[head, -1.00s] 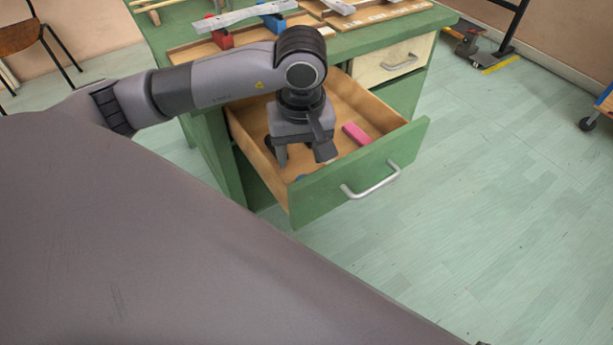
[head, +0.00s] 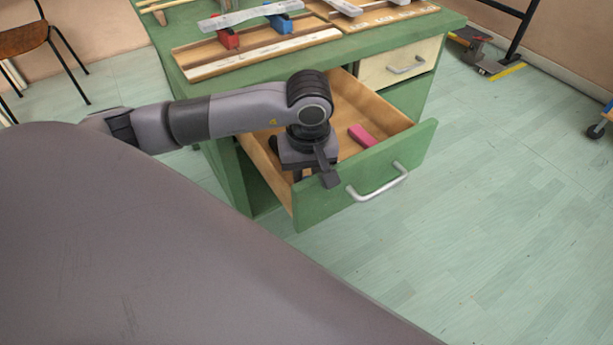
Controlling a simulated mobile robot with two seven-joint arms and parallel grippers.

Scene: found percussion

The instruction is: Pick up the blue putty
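I cannot make out the blue putty clearly; my gripper and the drawer front may hide it. My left gripper (head: 314,178) reaches down into the front left part of the open green drawer (head: 415,158), close behind its front panel. Its fingertips are low and partly hidden, so I cannot tell whether they are apart or hold something. My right gripper is not in view.
A pink block (head: 361,136) lies in the drawer, right of my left gripper. The green workbench (head: 185,93) above carries a wooden tray with a red block (head: 228,39) and a blue block (head: 280,22). The floor right of the drawer is clear.

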